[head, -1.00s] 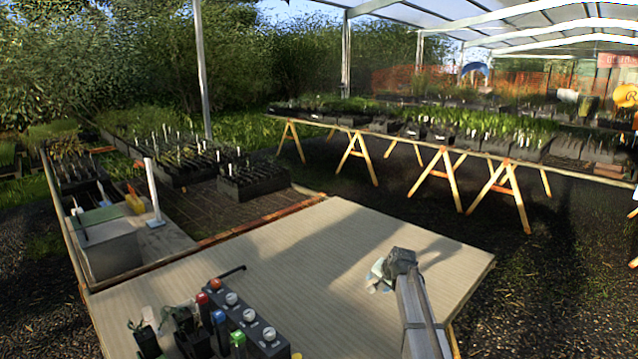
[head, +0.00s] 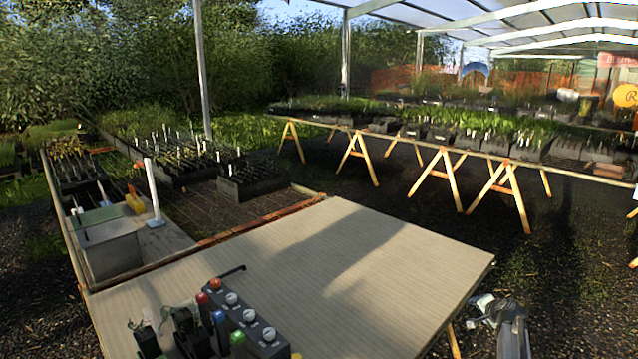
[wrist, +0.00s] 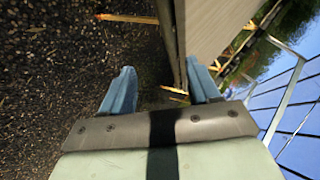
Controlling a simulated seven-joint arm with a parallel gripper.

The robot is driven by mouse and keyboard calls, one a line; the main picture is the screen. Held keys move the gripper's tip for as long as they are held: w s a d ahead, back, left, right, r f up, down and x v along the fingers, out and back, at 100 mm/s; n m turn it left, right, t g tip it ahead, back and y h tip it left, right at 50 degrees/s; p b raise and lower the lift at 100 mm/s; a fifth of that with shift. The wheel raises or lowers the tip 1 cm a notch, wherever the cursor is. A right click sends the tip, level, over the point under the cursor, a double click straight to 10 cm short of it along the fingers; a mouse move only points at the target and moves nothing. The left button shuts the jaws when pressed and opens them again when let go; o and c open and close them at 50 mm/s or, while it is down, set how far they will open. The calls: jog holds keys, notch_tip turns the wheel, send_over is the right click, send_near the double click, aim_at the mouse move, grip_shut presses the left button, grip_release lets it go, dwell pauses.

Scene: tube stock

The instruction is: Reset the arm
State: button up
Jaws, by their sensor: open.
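My gripper (head: 482,308) is at the lower right in the head view, just past the right edge of the wooden table (head: 340,250). In the wrist view my gripper (wrist: 162,82) shows two blue fingers spread wide with nothing between them. Dark gravel ground lies beyond the left finger, and the table's edge (wrist: 183,45) runs up behind the gap and the right finger. The gripper is apart from the things on the table, as far as the views show.
A grey box (head: 108,250) and plant trays lie beyond the left edge. The table's middle and right are clear. Trestle benches (head: 440,180) stand farther back.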

jog(key=s+a+f+n+g+y, duration=0.3)
jog(key=s+a+f+n+g, duration=0.4)
jog(key=s+a+f, duration=1.9)
jog(key=s+a+f+n+g, duration=0.1)
jog(key=s+a+f+g, duration=0.1)
jog(key=s, duration=0.8)
jog(key=s+a+f+n+g+h, duration=0.1)
jog(key=s+a+f+n+g, duration=0.1)
jog(key=s, duration=0.9)
jog(key=s+a+f+n+g+h, duration=0.1)
jog(key=s+a+f+g, duration=0.3)
jog(key=s, duration=0.7)
jog(key=a+n+g, duration=0.1)
jog(key=a+g, duration=0.1)
jog(key=shift+s+a, duration=0.2)
jog(key=shift+a, duration=0.1)
